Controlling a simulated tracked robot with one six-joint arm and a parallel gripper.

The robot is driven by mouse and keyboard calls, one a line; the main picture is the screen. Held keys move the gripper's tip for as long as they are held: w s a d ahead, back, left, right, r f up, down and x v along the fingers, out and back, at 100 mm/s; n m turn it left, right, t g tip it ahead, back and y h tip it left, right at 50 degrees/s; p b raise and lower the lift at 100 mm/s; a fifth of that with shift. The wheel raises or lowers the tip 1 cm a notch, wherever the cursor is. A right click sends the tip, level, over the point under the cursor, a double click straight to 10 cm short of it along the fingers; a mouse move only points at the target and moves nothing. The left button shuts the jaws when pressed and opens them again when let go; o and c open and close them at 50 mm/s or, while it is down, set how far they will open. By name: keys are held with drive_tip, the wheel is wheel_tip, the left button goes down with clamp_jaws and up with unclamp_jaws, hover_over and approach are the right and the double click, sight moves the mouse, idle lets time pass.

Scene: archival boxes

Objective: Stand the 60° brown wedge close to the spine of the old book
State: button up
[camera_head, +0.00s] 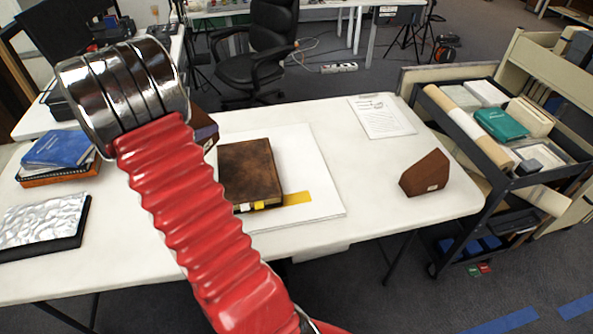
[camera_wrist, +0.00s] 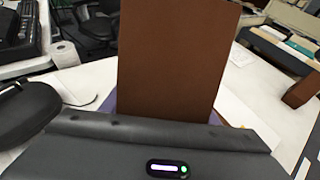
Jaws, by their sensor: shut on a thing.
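A brown wedge (camera_wrist: 175,55) fills the middle of the wrist view as a tall, flat brown face. My gripper (camera_wrist: 160,128) is shut on it; the fingertips are mostly hidden. In the head view, part of a dark brown and purplish block (camera_head: 204,130) shows beside my arm, apparently the held wedge; my arm hides the rest. The old brown book (camera_head: 250,170) lies flat on a white board, to the right of that block. I cannot tell which edge is its spine. Another brown wedge (camera_head: 425,173) with a small label stands at the table's right; its angle cannot be read.
The white board (camera_head: 322,185) lies on the white table (camera_head: 370,215). A paper sheet (camera_head: 382,117) lies at the back. Blue books (camera_head: 58,148) and a silvery packet (camera_head: 42,220) are left. A loaded cart (camera_head: 505,125) stands right.

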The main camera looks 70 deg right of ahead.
drive_tip(key=s+d+f+m+g+y, duration=0.2)
drive_tip(key=s+d, duration=0.3)
drive_tip(key=s, duration=0.5)
drive_tip(key=s+d+f+m+g+y, duration=0.2)
drive_tip(key=s+d+m+g, duration=0.3)
drive_tip(key=s, duration=0.5)
drive_tip(key=s+d+f+m+g+y, duration=0.1)
drive_tip(key=s+d+m+g+y, duration=0.1)
drive_tip(key=s, duration=0.8)
drive_tip(key=d+m+g, duration=0.1)
drive_tip(key=d+m, duration=0.1)
drive_tip(key=d, duration=0.1)
drive_tip(key=shift+s+f, duration=0.3)
drive_tip(key=shift+f, duration=0.1)
drive_tip(key=shift+f+y, duration=0.1)
drive_tip(key=shift+y, duration=0.3)
wheel_tip(320, 180, down, 6)
drive_tip(key=shift+f, duration=0.1)
drive_tip(key=shift+f, duration=1.8)
drive_tip(key=shift+f, duration=0.15)
